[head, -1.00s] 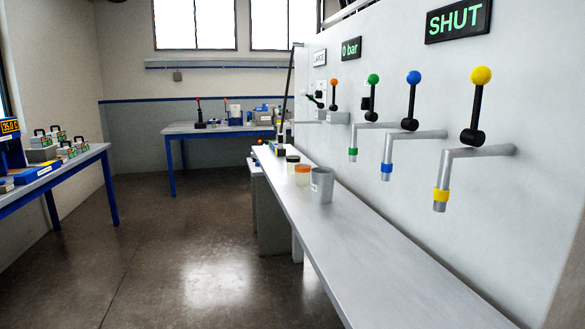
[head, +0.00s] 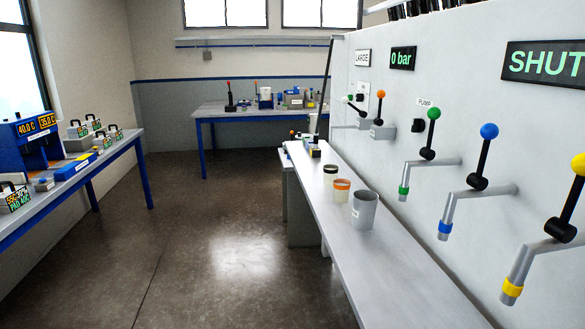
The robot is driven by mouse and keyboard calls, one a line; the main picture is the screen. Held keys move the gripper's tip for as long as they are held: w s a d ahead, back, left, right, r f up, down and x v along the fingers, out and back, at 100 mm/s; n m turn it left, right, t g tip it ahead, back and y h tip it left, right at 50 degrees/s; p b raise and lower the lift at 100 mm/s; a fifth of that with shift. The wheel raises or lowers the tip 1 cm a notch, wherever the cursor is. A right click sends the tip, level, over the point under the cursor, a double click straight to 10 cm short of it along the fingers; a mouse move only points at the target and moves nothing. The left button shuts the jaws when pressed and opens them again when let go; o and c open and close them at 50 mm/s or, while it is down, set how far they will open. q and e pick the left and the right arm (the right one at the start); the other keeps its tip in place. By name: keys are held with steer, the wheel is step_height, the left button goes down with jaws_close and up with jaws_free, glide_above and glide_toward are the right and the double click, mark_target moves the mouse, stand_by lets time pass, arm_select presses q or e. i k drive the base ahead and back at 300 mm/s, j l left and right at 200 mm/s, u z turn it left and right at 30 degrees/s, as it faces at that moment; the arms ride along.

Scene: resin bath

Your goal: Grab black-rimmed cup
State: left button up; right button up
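The black-rimmed cup (head: 330,176) is a small pale cup with a dark rim. It stands upright on the long grey bench (head: 378,263) along the right wall, the farthest of three cups in a row. An orange-rimmed cup (head: 341,192) stands just in front of it. A larger grey cup (head: 363,212) with a white label stands nearest. Neither of my grippers shows in the head view.
Taps with green (head: 434,113), blue (head: 489,131) and yellow (head: 579,165) knobs jut from the wall over the bench. A blue-legged table (head: 257,113) stands at the back. Another table (head: 110,160) with devices is at left. The floor (head: 215,230) between is clear.

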mark_target(330, 171)
steer(key=i+j+u, duration=0.1)
steer(key=i, duration=0.8)
steer(key=i+j, duration=0.15)
steer(key=i, duration=0.8)
steer(key=i+j+z, duration=0.15)
steer(key=i+z, duration=0.35)
steer(key=i+j+z, duration=0.25)
steer(key=z, duration=0.2)
steer(key=i+j+z, duration=0.3)
steer(key=j+z, duration=0.2)
steer(key=l, duration=0.1)
